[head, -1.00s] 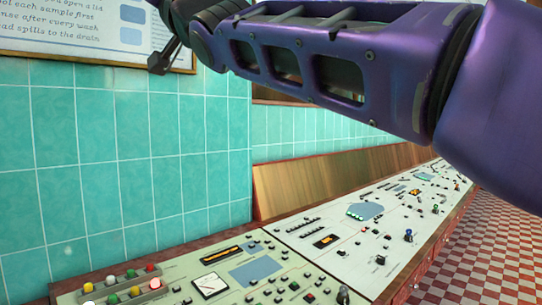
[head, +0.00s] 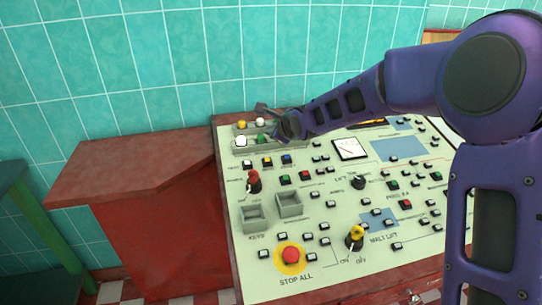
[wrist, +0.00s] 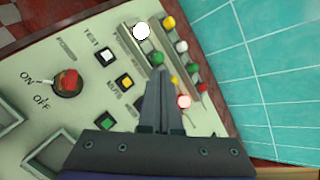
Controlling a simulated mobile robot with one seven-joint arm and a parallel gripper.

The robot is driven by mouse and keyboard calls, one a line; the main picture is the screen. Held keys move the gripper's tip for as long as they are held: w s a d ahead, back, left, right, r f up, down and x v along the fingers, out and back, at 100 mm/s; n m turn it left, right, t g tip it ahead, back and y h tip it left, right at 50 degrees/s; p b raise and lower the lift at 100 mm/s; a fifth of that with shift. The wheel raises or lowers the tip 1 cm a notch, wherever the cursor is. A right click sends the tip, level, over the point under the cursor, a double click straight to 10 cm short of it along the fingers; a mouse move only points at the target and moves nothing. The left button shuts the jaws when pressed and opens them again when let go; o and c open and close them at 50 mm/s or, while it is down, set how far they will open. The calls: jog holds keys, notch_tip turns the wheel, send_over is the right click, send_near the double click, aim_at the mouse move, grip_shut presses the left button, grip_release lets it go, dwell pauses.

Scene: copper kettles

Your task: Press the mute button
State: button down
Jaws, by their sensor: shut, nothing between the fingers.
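My gripper (wrist: 160,76) is shut and empty in the wrist view, its fingertips beside a green cap (wrist: 157,58) in the row of coloured lamps. A square yellow button (wrist: 124,82) in a black frame lies left of the fingers, with a small label beside it that seems to read MUTE. The yellow button also shows in the head view (head: 267,162), between a white button (head: 247,165) and a blue button (head: 287,159). My gripper hangs over the panel's back left part, apart from the yellow button. Contact with the lamps cannot be told.
The pale panel (head: 330,240) holds a red ON/OFF knob (head: 253,182), two grey boxes, a yellow knob (head: 355,236) and a red STOP ALL button (head: 290,256). A tiled wall (head: 160,60) stands close behind. A bare red ledge (head: 130,165) is at left.

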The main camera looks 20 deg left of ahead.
aim_at(267, 161)
jog(key=f+b, duration=0.2)
jog(key=w+f+b, duration=0.1)
jog(key=f+b, duration=0.1)
jog(key=f, duration=0.1)
jog(key=a+f+b, duration=0.1)
jog(key=f+b, duration=0.1)
jog(key=f, duration=0.1)
jog(key=shift+w, duration=0.15)
jog(key=shift+w+f, duration=0.15)
jog(key=shift+f, duration=0.2)
jog(key=shift+f, duration=0.15)
dwell(1.7)
jog(key=shift+f, duration=0.25)
jog(key=shift+w+f, duration=0.1)
jog(key=shift+f, duration=0.25)
dwell(0.6)
dwell(0.3)
jog(key=shift+r+p, duration=0.35)
jog(key=shift+r, duration=0.4)
